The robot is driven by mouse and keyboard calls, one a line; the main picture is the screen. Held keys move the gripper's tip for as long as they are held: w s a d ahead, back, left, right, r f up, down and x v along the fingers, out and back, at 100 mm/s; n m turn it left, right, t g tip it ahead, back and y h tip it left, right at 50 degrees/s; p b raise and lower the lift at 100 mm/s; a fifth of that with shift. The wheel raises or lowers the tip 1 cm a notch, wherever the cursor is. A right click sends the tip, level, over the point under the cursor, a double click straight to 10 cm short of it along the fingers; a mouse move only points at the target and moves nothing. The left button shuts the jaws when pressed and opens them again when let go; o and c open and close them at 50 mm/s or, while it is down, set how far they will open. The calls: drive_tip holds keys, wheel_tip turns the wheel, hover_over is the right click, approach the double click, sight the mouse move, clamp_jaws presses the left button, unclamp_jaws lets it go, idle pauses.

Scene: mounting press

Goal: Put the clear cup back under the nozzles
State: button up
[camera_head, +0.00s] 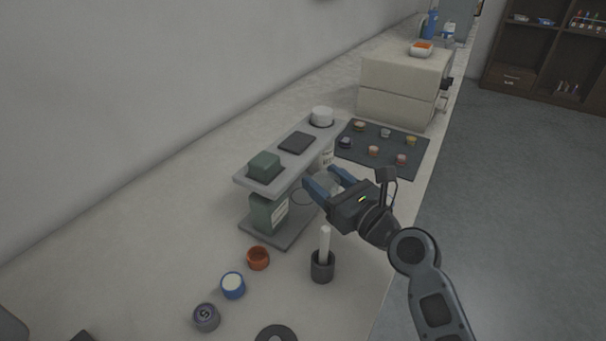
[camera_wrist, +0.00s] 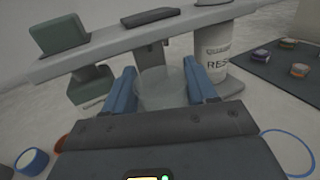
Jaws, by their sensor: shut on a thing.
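The clear cup (camera_wrist: 160,90) is a see-through vessel between my two blue fingers in the wrist view. My gripper (camera_head: 320,177) is shut on it, at the right side of the dispenser. The dispenser's grey top beam (camera_head: 272,160) carries a green block, a dark pad and a white cap; the beam also shows in the wrist view (camera_wrist: 110,42). A green bottle (camera_head: 268,213) and a white bottle lettered "RES" (camera_wrist: 212,62) hang below it. The cup appears close to the beam, between these bottles. The nozzles are not clear in either view, and the cup's base is hidden by my gripper.
A dark holder with a white stick (camera_head: 322,266) stands in front of the dispenser. An orange ring (camera_head: 258,257), a blue-rimmed cup (camera_head: 232,285) and a grey pot (camera_head: 206,316) stand at front left. A dark mat (camera_head: 413,142) with several small samples lies behind, before a beige machine (camera_head: 400,85).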

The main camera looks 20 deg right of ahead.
drive_tip(key=x, duration=0.7)
drive_tip(key=shift+f+b, duration=0.7)
drive_tip(key=shift+f, duration=1.05)
drive_tip(key=shift+f, duration=0.1)
drive_tip(key=o, duration=1)
drive_tip(key=shift+o, duration=0.2)
drive_tip(key=v, duration=1.2)
drive_tip(key=shift+b, duration=0.35)
